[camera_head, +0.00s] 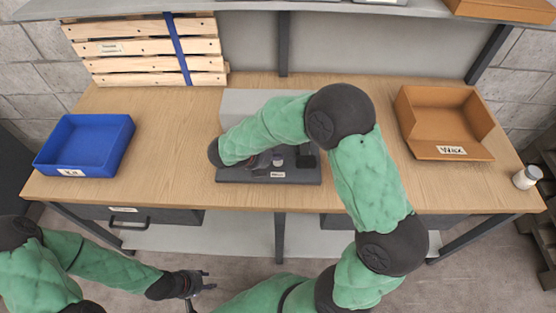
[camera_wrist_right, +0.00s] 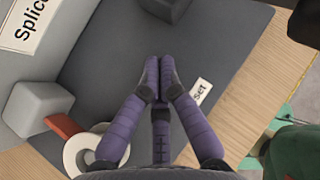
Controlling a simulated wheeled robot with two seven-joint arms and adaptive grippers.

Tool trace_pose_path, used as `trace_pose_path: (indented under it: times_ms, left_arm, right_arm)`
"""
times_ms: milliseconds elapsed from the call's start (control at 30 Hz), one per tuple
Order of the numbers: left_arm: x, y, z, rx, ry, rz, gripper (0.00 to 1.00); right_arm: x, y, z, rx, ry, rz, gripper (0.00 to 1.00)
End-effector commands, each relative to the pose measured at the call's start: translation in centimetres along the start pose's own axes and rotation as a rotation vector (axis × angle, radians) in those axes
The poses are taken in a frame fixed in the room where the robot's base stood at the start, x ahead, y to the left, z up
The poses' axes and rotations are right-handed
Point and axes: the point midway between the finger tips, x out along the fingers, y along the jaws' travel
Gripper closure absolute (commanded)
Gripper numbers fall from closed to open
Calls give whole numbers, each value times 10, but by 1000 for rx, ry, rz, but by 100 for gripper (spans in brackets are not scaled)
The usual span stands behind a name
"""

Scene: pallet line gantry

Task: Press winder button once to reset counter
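The winder is a grey box (camera_head: 243,101) on a dark base plate (camera_head: 300,177), standing mid-bench. A white label (camera_wrist_right: 201,91) ending in "set" lies on the plate in the right wrist view. My right gripper (camera_wrist_right: 159,66) has its purple fingers together with nothing seen between them. The fingertips are over the plate, just left of that label; I cannot tell whether they touch. No button is clearly visible; the fingers may hide it. My left gripper (camera_head: 207,280) is empty and looks open, below the bench's front edge.
A "Splice" label (camera_wrist_right: 30,25), a grey block (camera_wrist_right: 38,108) and a white ring (camera_wrist_right: 78,153) are beside the right gripper. A blue tray (camera_head: 122,147) is at left, a brown "Wick" tray (camera_head: 420,149) at right. A slatted wooden pallet (camera_head: 130,48) stands behind.

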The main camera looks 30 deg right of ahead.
Motion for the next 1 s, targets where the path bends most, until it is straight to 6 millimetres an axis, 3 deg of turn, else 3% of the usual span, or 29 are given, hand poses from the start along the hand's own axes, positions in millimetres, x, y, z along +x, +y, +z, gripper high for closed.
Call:
trace_pose_path:
  times_ms: [1000]
  left_arm:
    - [2,-1,0,0,0,0,60]
  right_arm:
    - [5,2,-5,-1,1,0,100]
